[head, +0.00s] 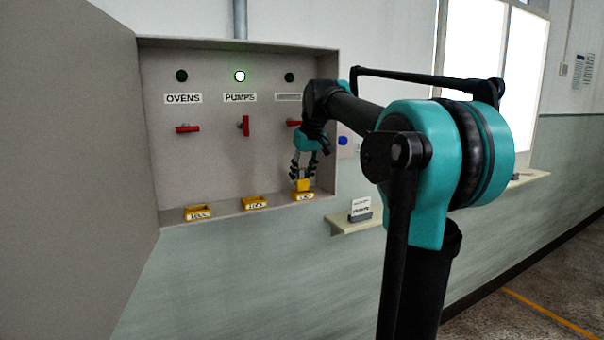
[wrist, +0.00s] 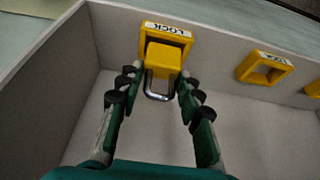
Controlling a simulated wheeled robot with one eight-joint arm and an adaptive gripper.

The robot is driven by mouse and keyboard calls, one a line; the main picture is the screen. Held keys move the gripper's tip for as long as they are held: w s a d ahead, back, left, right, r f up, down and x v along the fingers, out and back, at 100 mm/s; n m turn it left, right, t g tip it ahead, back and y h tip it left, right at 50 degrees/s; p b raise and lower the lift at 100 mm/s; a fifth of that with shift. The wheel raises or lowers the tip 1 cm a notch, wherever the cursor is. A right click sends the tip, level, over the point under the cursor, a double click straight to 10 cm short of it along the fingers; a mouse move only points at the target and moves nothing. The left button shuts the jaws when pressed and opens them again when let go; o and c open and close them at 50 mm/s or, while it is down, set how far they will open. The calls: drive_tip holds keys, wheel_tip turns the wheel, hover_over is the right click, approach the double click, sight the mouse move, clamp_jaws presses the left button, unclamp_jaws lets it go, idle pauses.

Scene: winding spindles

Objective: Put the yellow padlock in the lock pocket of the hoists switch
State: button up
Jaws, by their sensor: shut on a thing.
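The yellow padlock (head: 303,185) is held by my gripper (head: 302,172) at the right-hand lock pocket (head: 303,197). In the wrist view the padlock (wrist: 163,62) has its body at the yellow pocket frame marked LOCK (wrist: 167,32), with its metal shackle toward my gripper (wrist: 160,88). The fingers are on both sides of the padlock. I cannot tell how deep the body sits in the pocket. The hoists switch (head: 293,123) is the rightmost red handle, lying roughly level, partly hidden by my arm. Its label (head: 288,97) is too blurred to read.
The PUMPS switch (head: 245,126) stands upright under a lit green lamp (head: 240,76). The OVENS switch (head: 187,129) lies level. Two other lock pockets (head: 255,203) (head: 198,212) look empty. The cabinet door (head: 70,170) stands open at left; a small shelf (head: 345,226) is at right.

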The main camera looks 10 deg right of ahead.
drive_tip(key=shift+f, duration=1.1)
drive_tip(key=o, duration=1.3)
drive_tip(key=v, duration=1.2)
drive_tip(key=shift+m, duration=0.5)
drive_tip(key=f, duration=0.4)
drive_tip(key=s+f, duration=0.1)
drive_tip(key=f, duration=0.4)
drive_tip(key=s+f, duration=0.1)
drive_tip(key=f, duration=0.3)
drive_tip(key=shift+s+d+f, duration=0.15)
drive_tip(key=shift+d+f, duration=0.1)
drive_tip(key=shift+d, duration=0.15)
drive_tip(key=s+f+m, duration=0.1)
drive_tip(key=s+f, duration=0.7)
drive_tip(key=f, duration=0.3)
drive_tip(key=s+d+f+h, duration=0.1)
drive_tip(key=s+f, duration=0.7)
drive_tip(key=f, duration=0.3)
drive_tip(key=s+d+f+m, duration=0.1)
drive_tip(key=s+f, duration=0.7)
drive_tip(key=f, duration=0.3)
drive_tip(key=shift+f+m, duration=0.15)
drive_tip(key=shift+m, duration=0.15)
